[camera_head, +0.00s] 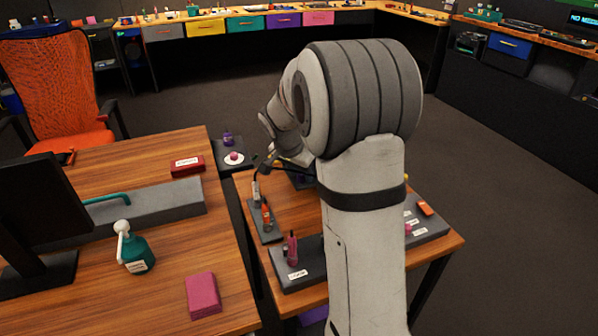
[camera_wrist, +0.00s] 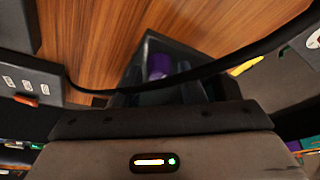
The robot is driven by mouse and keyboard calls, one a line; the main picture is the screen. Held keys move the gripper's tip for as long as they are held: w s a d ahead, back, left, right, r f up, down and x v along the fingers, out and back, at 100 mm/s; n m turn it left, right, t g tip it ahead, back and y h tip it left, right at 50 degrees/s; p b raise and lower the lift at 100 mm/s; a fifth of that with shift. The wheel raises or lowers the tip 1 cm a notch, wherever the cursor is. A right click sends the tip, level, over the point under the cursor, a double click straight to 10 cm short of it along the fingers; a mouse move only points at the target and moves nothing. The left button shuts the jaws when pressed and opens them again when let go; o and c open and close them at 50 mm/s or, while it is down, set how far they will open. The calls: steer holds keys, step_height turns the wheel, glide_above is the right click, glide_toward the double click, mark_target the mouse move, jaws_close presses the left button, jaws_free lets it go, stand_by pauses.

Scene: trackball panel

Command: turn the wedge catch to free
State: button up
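No part can be picked out for certain as the wedge catch, and the labels are too small to read. In the head view, an orange piece (camera_head: 425,208) sits on a dark grey panel (camera_head: 436,228) at the table's right, and a red-orange handle (camera_head: 267,216) stands on another panel at the left. My gripper shows in the wrist view (camera_wrist: 165,85), dark and close to the wooden table top. A purple part (camera_wrist: 159,66) lies in a dark shape ahead of it. I cannot tell whether the fingers touch it. My arm hides the table's middle.
A pink upright handle (camera_head: 292,247) stands on the front panel. A desk on the left holds a monitor (camera_head: 35,205), a teal bottle (camera_head: 135,250) and a pink block (camera_head: 203,295). A black cable (camera_wrist: 215,68) crosses the wrist view. The floor to the right is clear.

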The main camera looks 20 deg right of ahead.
jaws_close()
steer(key=shift+n, duration=0.3)
steer(key=n, duration=0.2)
steer(key=n+t+y+p, duration=0.1)
steer(key=n, duration=0.1)
steer(key=shift+s+d+r+p, duration=0.15)
steer(key=shift+r+p, duration=0.05)
steer(key=shift+p, duration=0.1)
steer(key=n+y, duration=0.1)
steer(key=n, duration=0.1)
steer(key=n+p, duration=0.1)
steer(key=n, duration=0.1)
steer(key=shift+d+f+t+y, duration=0.1)
steer(key=shift+f+t+y, duration=0.05)
steer(key=shift+t+y, duration=0.25)
steer(key=shift+f+n+y, duration=0.15)
steer(key=shift+n+y, duration=0.15)
steer(key=shift+n, duration=0.6)
steer(key=n+b, duration=0.1)
steer(key=n+y+b, duration=0.1)
steer(key=b, duration=0.1)
steer(key=shift+d+f+n, duration=0.15)
steer(key=shift+n, duration=0.25)
steer(key=n+y+b, duration=0.1)
steer(key=n+b, duration=0.2)
steer(key=n, duration=0.1)
steer(key=shift+r+n+y+b, duration=0.2)
steer(key=shift+n+y+b, duration=0.15)
steer(key=shift+n+y, duration=0.05)
steer(key=shift+g, duration=0.4)
